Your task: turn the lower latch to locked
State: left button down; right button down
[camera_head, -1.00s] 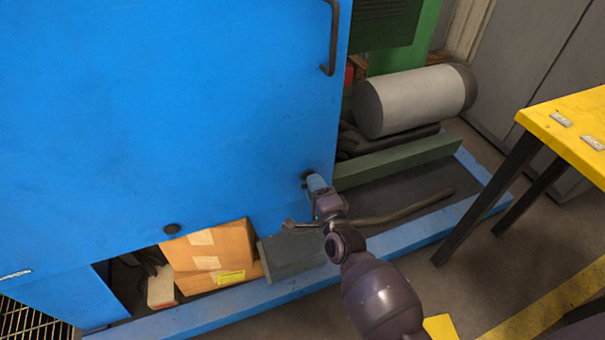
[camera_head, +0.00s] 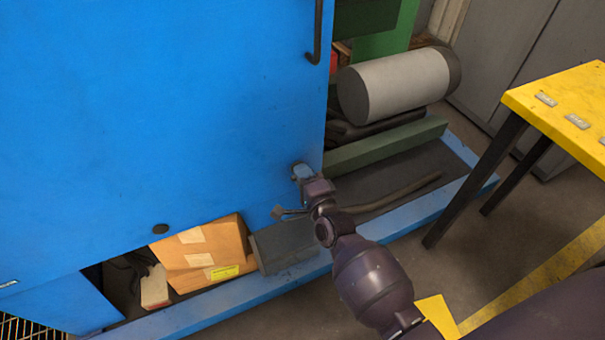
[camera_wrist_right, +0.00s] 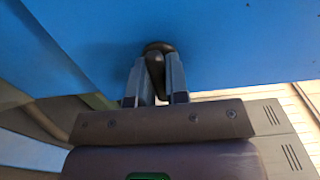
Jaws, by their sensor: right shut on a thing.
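The lower latch (camera_wrist_right: 155,68) is a dark, rounded handle on the blue door (camera_head: 180,100), near the door's lower right corner. In the right wrist view it stands between the two fingers of my right gripper (camera_wrist_right: 155,88), with its rounded top against the blue panel. My right gripper (camera_head: 304,176) is shut on the latch. In the head view the fingers and wrist cover most of the latch, so its angle is hard to tell there. My left gripper is not in view.
A dark door handle (camera_head: 315,40) is higher up. A cardboard box (camera_head: 205,255) and a dark block (camera_head: 285,245) sit below the door. A grey cylinder (camera_head: 395,85) lies at the right. A yellow table (camera_head: 565,105) stands further right, with open floor before it.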

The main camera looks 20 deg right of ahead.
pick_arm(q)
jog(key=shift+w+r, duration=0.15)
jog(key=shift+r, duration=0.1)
pick_arm(e)
jog(key=shift+r+n, duration=0.15)
jog(key=shift+n, duration=0.15)
jog(key=shift+w+r+n+p, duration=0.1)
jog(key=shift+n+p, duration=0.4)
jog(key=shift+n, duration=0.1)
jog(key=n+p, duration=0.1)
jog(key=n, duration=0.3)
jog(key=shift+p, duration=0.4)
jog(key=n+p, duration=0.1)
jog(key=n, duration=0.6)
jog(key=shift+n+p, duration=0.3)
jog(key=shift+p, duration=0.1)
jog(key=n, duration=0.3)
jog(key=shift+f+n, duration=0.2)
jog(key=shift+n, duration=0.2)
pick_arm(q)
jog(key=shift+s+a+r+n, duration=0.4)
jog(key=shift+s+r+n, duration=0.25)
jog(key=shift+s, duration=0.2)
pick_arm(e)
jog(key=shift+n, duration=0.3)
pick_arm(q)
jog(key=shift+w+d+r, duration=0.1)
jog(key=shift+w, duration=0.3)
